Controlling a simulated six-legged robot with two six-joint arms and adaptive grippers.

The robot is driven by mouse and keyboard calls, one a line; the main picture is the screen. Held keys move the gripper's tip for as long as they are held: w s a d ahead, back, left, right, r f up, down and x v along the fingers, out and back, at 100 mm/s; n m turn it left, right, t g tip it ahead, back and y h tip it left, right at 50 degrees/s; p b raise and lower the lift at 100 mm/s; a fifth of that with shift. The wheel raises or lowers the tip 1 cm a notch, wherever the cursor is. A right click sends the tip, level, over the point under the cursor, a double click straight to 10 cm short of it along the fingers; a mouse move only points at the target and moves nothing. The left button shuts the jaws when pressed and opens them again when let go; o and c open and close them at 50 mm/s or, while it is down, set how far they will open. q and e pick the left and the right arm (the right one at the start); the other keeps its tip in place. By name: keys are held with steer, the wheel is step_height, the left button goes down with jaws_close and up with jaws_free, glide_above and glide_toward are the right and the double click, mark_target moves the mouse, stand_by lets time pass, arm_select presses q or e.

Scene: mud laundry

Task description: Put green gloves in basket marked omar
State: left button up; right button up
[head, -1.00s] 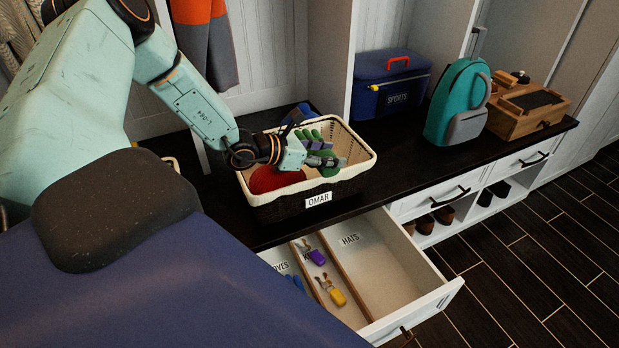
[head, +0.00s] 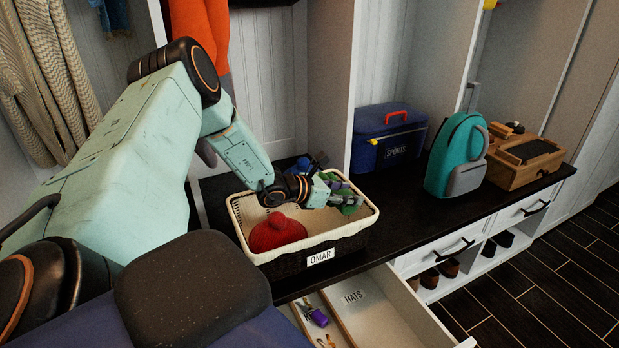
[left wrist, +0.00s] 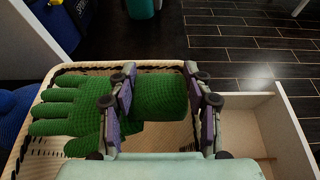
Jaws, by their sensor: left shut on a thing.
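The green gloves (left wrist: 157,102) fill the middle of the left wrist view, over the basket, with the fingers spread to the left. My left gripper (left wrist: 160,100) is shut on the gloves, its fingers on both sides of the cuff area. In the head view the left gripper (head: 342,196) is at the basket's back right, and only bits of green show around it. The basket (head: 345,238) is white-rimmed with a dark lower front and a label reading OMAR. Whether the gloves touch the basket floor is hidden. My right gripper is not in view.
A red knit hat (head: 275,232) lies in the basket's left part. A blue item (head: 300,168) is behind the basket. An open drawer (head: 395,310) labelled HATS sits below in front. A blue SPORTS box (head: 388,140) and teal backpack (head: 455,155) stand to the right on the dark bench.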

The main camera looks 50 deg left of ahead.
arm_select(q)
steer(key=shift+w+a, duration=0.1)
steer(key=shift+w, duration=0.1)
steer(key=shift+f, duration=0.3)
step_height(320, 180, down, 6)
steer(key=b, duration=0.3)
steer(key=shift+w+r, duration=0.1)
steer(key=shift+r, duration=0.05)
steer(key=shift+f, duration=0.3)
step_height(320, 180, down, 3)
steer(key=shift+f+b, duration=0.15)
steer(key=shift+b, duration=0.7)
